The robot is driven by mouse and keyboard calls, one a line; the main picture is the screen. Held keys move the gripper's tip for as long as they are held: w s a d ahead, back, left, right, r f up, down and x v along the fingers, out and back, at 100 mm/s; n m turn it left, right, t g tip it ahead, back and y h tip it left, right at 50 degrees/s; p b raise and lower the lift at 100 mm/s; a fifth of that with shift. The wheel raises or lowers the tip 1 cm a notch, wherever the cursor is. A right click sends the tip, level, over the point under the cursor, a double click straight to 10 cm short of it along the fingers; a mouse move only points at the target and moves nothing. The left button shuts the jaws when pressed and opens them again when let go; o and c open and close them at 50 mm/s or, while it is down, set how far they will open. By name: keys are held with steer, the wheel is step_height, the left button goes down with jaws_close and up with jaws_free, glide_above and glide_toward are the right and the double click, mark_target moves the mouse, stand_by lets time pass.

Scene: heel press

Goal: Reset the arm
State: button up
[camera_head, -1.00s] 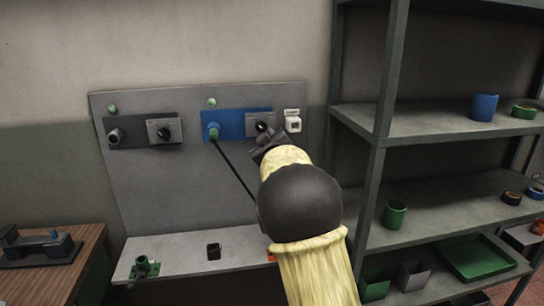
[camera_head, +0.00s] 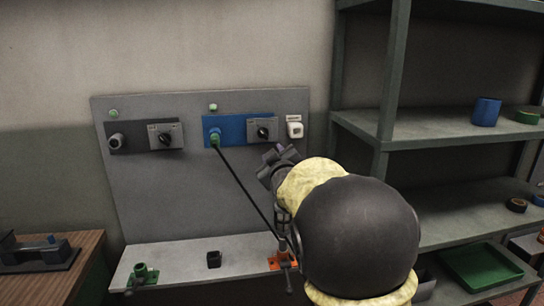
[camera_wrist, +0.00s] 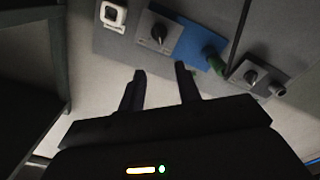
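My gripper (camera_head: 278,160) is in front of the right part of the grey upright panel (camera_head: 155,200), apart from it. In the wrist view my gripper (camera_wrist: 160,69) has its two dark fingers spread, with nothing between them. My arm's round dark joint and yellow-covered links fill the lower right of the head view and hide part of the shelf and bench.
The panel carries a blue plate (camera_head: 238,130) with a green plug (camera_head: 215,138) and black cable, a dark knob (camera_head: 263,132), and a white switch (camera_head: 295,127). The bench (camera_head: 185,256) stands below. Metal shelving (camera_head: 392,80) is close on the right; a wooden table (camera_head: 85,250) is left.

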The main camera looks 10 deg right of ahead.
steer(key=s+f+m+g+p, duration=0.2)
steer(key=s+f+g, duration=0.3)
steer(key=s, duration=0.6)
steer(key=s+f+m+g+p, duration=0.2)
steer(key=s+f+g+p, duration=0.2)
steer(key=s+f, duration=0.3)
steer(key=s+f+m+g+p, duration=0.3)
steer(key=s+f+g, duration=0.3)
steer(key=s, duration=0.9)
steer(key=shift+d+f+p, duration=0.2)
steer(key=shift+d+p, duration=0.2)
steer(key=shift+p, duration=0.15)
